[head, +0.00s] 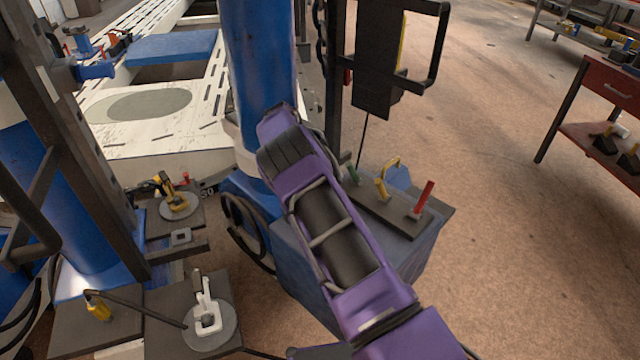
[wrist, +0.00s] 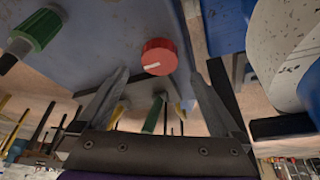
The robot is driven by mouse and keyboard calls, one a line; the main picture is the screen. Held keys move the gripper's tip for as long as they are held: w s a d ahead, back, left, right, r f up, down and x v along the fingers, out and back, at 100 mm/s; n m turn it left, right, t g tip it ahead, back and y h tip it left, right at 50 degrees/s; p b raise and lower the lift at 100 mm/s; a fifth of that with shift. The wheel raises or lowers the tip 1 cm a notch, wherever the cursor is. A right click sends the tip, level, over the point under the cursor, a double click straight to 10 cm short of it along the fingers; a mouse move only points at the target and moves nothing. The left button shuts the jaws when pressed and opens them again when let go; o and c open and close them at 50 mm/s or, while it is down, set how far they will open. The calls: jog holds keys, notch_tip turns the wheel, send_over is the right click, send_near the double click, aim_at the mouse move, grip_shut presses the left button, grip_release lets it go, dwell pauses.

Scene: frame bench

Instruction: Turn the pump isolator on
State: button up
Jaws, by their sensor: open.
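A round red knob (wrist: 160,57) with a short white mark sits on a blue-grey surface in the wrist view. It looks like the pump isolator, though no label can be read. My gripper (wrist: 163,74) is open, its two fingers pointing toward the knob, one on each side in the picture. No contact shows, and the gap in depth cannot be told. In the head view the knob and my gripper are hidden; my purple arm reaches up toward the blue post (head: 258,60).
A green fitting (wrist: 42,28) stands left of the knob. In the head view, green (head: 354,174), yellow (head: 382,188) and red (head: 424,198) levers stand on a dark plate atop a blue box (head: 305,265). A dark panel (head: 378,60) hangs above.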

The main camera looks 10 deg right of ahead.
jog(key=v, duration=1.1)
jog(key=shift+p, duration=0.45)
jog(key=shift+a+r, duration=0.1)
